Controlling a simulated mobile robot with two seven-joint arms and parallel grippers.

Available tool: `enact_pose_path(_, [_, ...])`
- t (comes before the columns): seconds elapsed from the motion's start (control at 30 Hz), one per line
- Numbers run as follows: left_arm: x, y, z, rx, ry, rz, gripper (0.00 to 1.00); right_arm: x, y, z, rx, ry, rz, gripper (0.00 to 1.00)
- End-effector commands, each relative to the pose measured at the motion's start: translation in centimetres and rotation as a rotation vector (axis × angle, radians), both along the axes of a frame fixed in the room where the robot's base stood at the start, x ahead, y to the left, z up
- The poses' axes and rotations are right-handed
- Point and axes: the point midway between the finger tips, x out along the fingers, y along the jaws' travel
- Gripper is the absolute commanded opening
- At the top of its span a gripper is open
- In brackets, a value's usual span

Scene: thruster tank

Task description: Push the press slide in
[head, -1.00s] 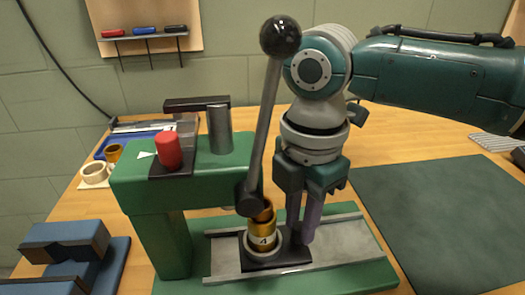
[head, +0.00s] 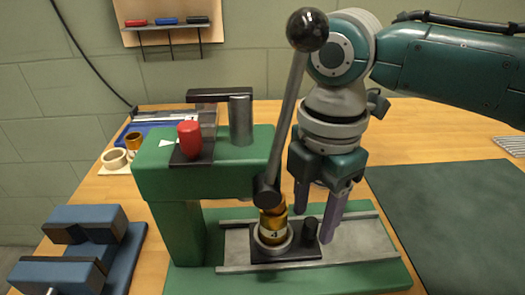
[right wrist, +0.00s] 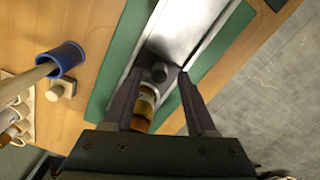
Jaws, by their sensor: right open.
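The press slide (head: 262,257) is a dark plate on a metal rail (head: 355,241) of the green press (head: 178,225). It carries a brass cylinder (head: 273,228) marked 4 in a pale ring, and a short dark knob (head: 311,230) on its right. My right gripper (head: 314,224) is open, pointing down, its fingers around or just above the knob; contact cannot be told. In the right wrist view the knob (right wrist: 159,73) shows between the open fingertips, with the brass cylinder (right wrist: 146,104) close by. My left gripper is not in view.
The press lever with its black ball (head: 307,30) stands beside my right gripper. A red button (head: 189,139) sits on the press. A blue fixture (head: 85,250) stands at left. A dark green mat (head: 450,215) lies clear at right.

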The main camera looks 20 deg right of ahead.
Motion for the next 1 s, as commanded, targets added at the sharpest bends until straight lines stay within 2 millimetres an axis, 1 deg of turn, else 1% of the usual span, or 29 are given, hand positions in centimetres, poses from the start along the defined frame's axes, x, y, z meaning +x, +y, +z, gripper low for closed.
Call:
enact_pose_path(0.1, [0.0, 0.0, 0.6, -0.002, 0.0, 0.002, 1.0, 0.1, 0.0, 2.3, 0.001, -0.004, 0.001, 0.57])
enact_pose_path(0.3, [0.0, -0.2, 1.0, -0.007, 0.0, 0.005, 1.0, 0.1, 0.0, 6.4, 0.001, -0.005, 0.0, 0.57])
enact_pose_path(0.4, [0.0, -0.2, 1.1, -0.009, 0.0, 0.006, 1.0, 0.1, 0.0, 7.9, 0.001, -0.004, 0.0, 0.57])
enact_pose_path(0.5, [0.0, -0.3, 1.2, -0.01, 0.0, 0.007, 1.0, 0.1, 0.0, 8.8, -0.001, -0.002, -0.001, 0.57])
enact_pose_path(0.6, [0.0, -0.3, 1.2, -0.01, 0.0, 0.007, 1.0, 0.0, 0.0, 9.2, 0.0, -0.001, -0.001, 0.57])
enact_pose_path(0.83, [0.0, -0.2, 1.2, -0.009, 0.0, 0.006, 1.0, 0.0, 0.0, 9.2, 0.0, 0.0, -0.001, 0.56])
enact_pose_path(0.93, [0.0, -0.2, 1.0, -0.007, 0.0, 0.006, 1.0, -0.1, -0.2, 8.8, 0.011, -0.006, -0.031, 0.45])
enact_pose_path(1.0, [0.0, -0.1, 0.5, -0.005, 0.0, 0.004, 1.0, -0.2, -0.6, 7.9, 0.043, -0.019, -0.118, 0.37])
